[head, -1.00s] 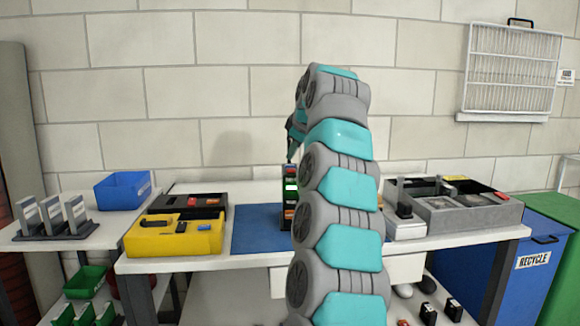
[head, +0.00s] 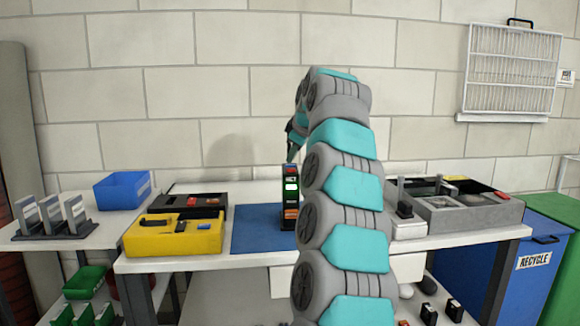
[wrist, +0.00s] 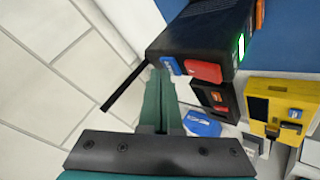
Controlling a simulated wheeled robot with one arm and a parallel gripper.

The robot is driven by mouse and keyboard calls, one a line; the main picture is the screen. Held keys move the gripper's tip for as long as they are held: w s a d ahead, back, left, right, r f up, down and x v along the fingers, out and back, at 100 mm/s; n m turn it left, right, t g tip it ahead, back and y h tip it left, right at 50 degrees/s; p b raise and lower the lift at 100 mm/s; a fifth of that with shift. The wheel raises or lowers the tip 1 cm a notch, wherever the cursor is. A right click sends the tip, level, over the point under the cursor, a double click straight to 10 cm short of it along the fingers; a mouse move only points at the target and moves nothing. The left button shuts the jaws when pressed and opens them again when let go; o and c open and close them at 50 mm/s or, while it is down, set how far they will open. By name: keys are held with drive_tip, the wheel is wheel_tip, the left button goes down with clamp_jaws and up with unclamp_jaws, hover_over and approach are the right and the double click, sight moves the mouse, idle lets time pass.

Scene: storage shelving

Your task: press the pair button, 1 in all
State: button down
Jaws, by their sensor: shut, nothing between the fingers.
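A black upright device (head: 290,212) stands on the blue mat (head: 258,232) in the head view, with a lit green-white screen. In the wrist view the device (wrist: 205,35) shows a red button (wrist: 203,71) and a smaller blue button (wrist: 172,65) side by side on its top end. The blue one has pale marks too small to read. A thin black antenna (wrist: 124,87) sticks out beside them. My gripper (wrist: 160,75) is shut and empty, its fingertips close to the blue button; I cannot tell if they touch. In the head view my gripper (head: 291,158) is just above the device.
A yellow tray (head: 174,242) and a black tray (head: 212,207) stand left of the mat. A grey bin (head: 470,218) with parts is at the right. A blue bin (head: 122,190) sits on the left side table. The mat around the device is clear.

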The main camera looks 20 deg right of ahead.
sight(293, 165)
drive_tip(key=shift+f, duration=0.3)
drive_tip(key=shift+r, duration=0.1)
idle(0.4)
drive_tip(key=shift+r+p, duration=0.7)
drive_tip(key=shift+r, duration=0.1)
wheel_tip(293, 165, up, 3)
drive_tip(key=p, duration=0.2)
drive_tip(key=shift+f+p, duration=0.2)
drive_tip(key=shift+p, duration=0.2)
drive_tip(key=shift+d+r, duration=0.1)
drive_tip(key=shift+r, duration=0.25)
drive_tip(key=shift+r+p, duration=0.35)
drive_tip(key=shift+r, duration=0.4)
